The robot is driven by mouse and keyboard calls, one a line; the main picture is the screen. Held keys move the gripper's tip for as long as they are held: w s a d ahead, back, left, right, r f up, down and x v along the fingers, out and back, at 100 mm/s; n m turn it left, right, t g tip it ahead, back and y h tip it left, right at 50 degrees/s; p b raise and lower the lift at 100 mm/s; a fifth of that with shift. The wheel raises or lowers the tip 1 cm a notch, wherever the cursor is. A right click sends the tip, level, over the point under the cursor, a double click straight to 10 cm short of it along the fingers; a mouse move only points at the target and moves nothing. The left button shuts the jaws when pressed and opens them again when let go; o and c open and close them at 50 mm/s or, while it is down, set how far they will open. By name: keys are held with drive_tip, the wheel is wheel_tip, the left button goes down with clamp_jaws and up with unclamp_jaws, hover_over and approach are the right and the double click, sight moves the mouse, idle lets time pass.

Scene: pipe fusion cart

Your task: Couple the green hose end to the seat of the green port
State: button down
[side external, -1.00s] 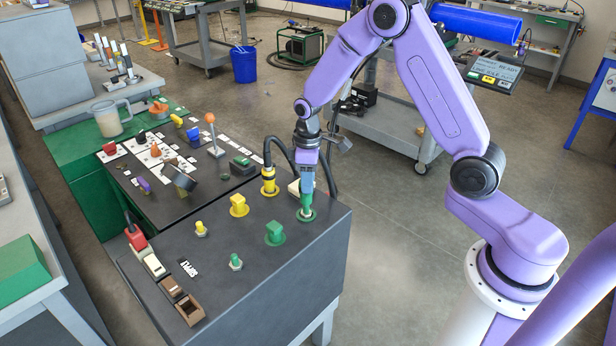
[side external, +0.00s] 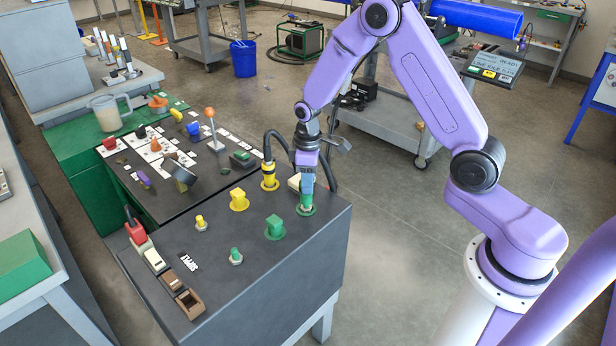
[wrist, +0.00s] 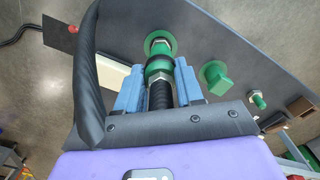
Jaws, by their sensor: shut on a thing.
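My gripper (side external: 307,184) is shut on the green hose end (side external: 306,201), which points down at the green port (side external: 306,211) near the right edge of the dark cart top. In the wrist view, the blue fingers stand either side of the black hose, and the green hose end (wrist: 158,69) lines up closely with the port's green ring (wrist: 159,38). A grey metal part shows between the ring and the green collar. The seat itself is mostly hidden, so I cannot tell how deep the hose end sits.
A green square block (side external: 274,228) and a small green fitting (side external: 235,256) stand left of the port. A yellow hose end (side external: 269,178) stands behind, its black hose looping close to my gripper. A yellow block (side external: 239,200) is farther left. A white block (side external: 294,182) sits just behind my gripper.

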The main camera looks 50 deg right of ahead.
drive_tip(key=shift+f, duration=0.7)
drive_tip(key=c, duration=0.6)
unclamp_jaws()
wheel_tip(320, 180, up, 17)
drive_tip(key=shift+r, duration=0.15)
drive_tip(key=s+a+r+n, duration=0.1)
drive_tip(key=s+a, duration=0.3)
drive_tip(key=s, duration=0.3)
drive_tip(key=s+a+r+n, duration=0.1)
drive_tip(key=s+a, duration=0.2)
drive_tip(key=s, duration=0.4)
drive_tip(key=s+n, duration=0.1)
drive_tip(key=s, duration=0.5)
drive_tip(key=s+d+f+n, duration=0.1)
drive_tip(key=s, duration=0.5)
drive_tip(key=s+d+n, duration=0.1)
drive_tip(key=s, duration=0.5)
drive_tip(key=shift+s+d+f, duration=0.1)
drive_tip(key=shift+d+f, duration=0.1)
drive_tip(key=shift+f, duration=0.15)
